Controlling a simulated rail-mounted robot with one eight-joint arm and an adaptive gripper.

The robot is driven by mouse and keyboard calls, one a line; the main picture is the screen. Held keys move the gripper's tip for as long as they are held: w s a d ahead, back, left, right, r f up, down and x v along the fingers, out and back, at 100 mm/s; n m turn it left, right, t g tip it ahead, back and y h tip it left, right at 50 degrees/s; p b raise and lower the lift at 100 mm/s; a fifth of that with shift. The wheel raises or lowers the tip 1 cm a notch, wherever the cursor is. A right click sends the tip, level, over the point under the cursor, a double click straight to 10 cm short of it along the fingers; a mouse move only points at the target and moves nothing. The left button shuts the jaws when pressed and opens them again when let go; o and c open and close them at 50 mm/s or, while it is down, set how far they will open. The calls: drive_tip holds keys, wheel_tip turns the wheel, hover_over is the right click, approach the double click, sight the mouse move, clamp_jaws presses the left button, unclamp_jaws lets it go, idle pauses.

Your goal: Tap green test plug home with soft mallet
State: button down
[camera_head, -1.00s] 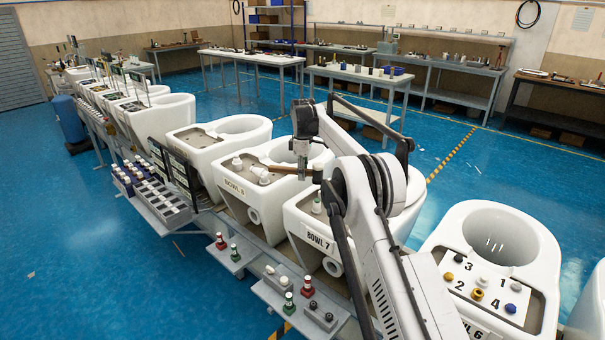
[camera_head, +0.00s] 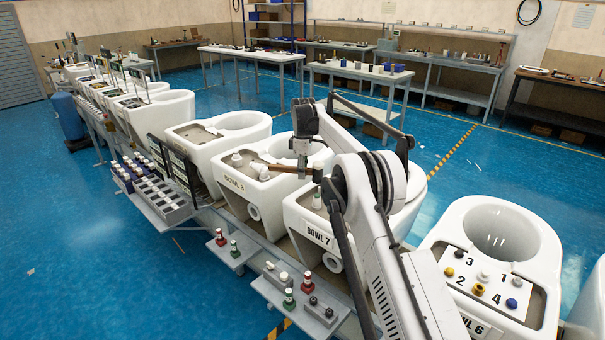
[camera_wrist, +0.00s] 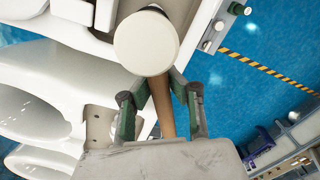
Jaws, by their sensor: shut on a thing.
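My gripper (camera_head: 303,166) is over the rim area between bowl 8 (camera_head: 232,192) and bowl 7 (camera_head: 290,215). It is shut on the brown wooden handle of the soft mallet (camera_head: 284,168). In the wrist view the round, off-white mallet head (camera_wrist: 146,42) is beyond my green-padded fingers (camera_wrist: 160,88), with the handle between them. The wrist view hides what is under the head.
Small shelves in front carry red and green stoppers (camera_head: 289,298). A grey sectioned tray (camera_head: 165,198) is at left. Bowl 6 (camera_head: 490,240) at right has numbered coloured plugs. White fittings (camera_head: 237,160) stand on bowl 8. Blue floor (camera_head: 95,270) is open at front left.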

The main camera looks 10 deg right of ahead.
idle(0.4)
wheel_tip(320, 180, down, 7)
drive_tip(key=b, duration=0.4)
drive_tip(key=shift+r, duration=0.15)
drive_tip(key=shift+r+p, duration=1.45)
drive_tip(key=shift+r, duration=1.45)
